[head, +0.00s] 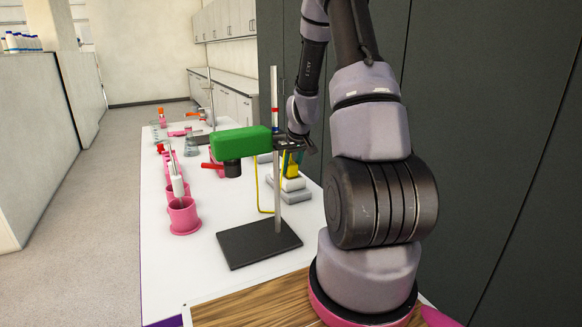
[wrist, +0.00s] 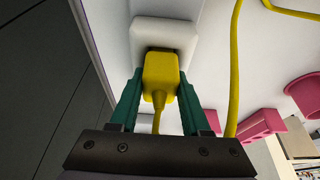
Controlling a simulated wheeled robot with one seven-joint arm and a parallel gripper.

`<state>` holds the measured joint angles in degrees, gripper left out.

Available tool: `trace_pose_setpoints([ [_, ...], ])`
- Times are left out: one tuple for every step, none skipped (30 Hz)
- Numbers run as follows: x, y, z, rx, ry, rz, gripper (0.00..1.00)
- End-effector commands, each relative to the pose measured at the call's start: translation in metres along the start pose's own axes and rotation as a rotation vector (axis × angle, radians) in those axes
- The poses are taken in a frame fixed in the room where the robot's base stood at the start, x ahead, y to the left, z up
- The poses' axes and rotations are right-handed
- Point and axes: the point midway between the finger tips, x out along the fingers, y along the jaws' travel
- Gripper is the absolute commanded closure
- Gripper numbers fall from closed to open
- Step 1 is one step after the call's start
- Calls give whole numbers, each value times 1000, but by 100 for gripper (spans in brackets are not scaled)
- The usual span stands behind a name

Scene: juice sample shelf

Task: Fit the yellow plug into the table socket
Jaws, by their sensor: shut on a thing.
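My gripper (wrist: 160,78) has its two green fingers on either side of the yellow plug (wrist: 161,72) and is shut on it. The plug's front end is at the face of the white socket (wrist: 170,33) in the wrist view; I cannot tell how deep it sits. In the head view my gripper (head: 292,158) points down, with the yellow plug (head: 291,169) between its fingers, right above the white socket (head: 292,184) on the table. The yellow cord (wrist: 236,70) runs from the plug's back and loops to the right in the wrist view.
A stand with a dark base (head: 258,243), a metal rod and a green clamped device (head: 240,142) stands close in front of the socket. Pink cups (head: 183,216) line the left table edge. A dark wall (head: 480,150) rises behind my arm.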

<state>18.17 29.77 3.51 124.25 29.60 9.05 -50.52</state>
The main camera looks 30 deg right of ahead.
Motion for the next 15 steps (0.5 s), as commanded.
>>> trace_pose_setpoints([
  [0,0,0,0,0,1,100],
  [0,0,0,0,0,1,100],
  [0,0,0,0,0,1,100],
  [0,0,0,0,0,1,100],
  [0,0,0,0,0,1,42],
  [0,0,0,0,0,1,27],
  [0,0,0,0,0,0,18],
  [0,0,0,0,0,0,18],
  [0,0,0,0,0,0,18],
  [0,0,0,0,0,0,18],
  [0,0,0,-1,0,0,18],
  [0,0,0,0,0,0,18],
  [0,0,0,0,0,0,18],
  [0,0,0,0,0,0,18],
  [0,0,0,0,0,0,18],
])
